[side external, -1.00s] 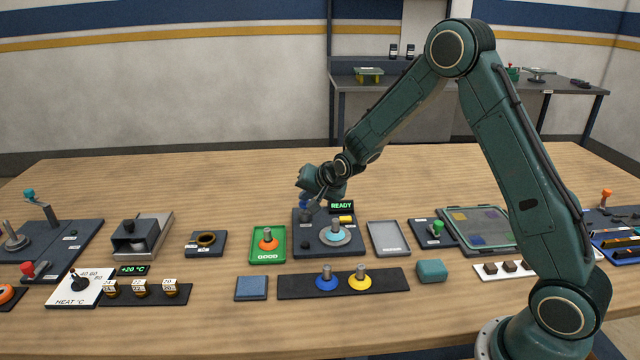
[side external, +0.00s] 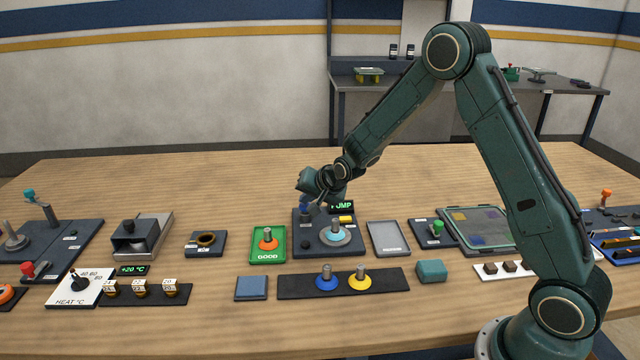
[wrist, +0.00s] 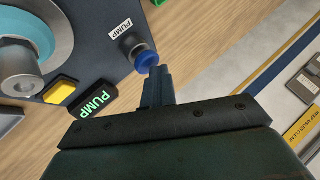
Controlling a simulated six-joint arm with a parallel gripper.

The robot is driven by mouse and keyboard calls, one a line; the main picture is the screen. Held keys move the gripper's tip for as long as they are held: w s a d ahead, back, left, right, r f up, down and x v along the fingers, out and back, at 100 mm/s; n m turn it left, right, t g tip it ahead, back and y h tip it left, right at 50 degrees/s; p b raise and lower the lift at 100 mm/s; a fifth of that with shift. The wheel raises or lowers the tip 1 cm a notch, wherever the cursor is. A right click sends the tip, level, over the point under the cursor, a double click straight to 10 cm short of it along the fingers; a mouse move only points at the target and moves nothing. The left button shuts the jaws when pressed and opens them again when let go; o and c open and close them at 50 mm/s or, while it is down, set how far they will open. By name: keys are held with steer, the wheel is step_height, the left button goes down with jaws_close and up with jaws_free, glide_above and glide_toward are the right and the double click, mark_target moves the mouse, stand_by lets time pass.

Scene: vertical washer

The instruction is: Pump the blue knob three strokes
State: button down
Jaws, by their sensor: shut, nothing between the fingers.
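The blue knob (wrist: 147,61) caps a short dark post on the dark washer unit, beside a "PUMP" label. In the side external view the blue knob (side external: 304,203) is partly covered by my wrist. My gripper (wrist: 155,70) is shut and empty, with its fingertips at the knob's edge in the wrist view. They appear to touch or nearly touch its top; the exact contact cannot be told. The washer unit (side external: 300,247) has a display (side external: 342,206) reading "PUMP" in green.
Beside the knob are a yellow button (side external: 346,218) and a round post with a cyan ring (side external: 336,237). A green "GOOD" tray (side external: 267,257) stands left and a grey tray (side external: 388,238) right. The table behind the unit is clear.

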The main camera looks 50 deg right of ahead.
steer(key=shift+s+f, duration=0.1)
steer(key=shift+f, duration=0.15)
steer(key=shift+r, duration=0.1)
stand_by(0.3)
steer(key=shift+r, duration=1.55)
steer(key=shift+r, duration=0.15)
steer(key=shift+r, duration=2.4)
stand_by(0.5)
step_height(320, 180, up, 4)
steer(key=shift+f, duration=0.1)
steer(key=shift+f, duration=0.1)
stand_by(0.4)
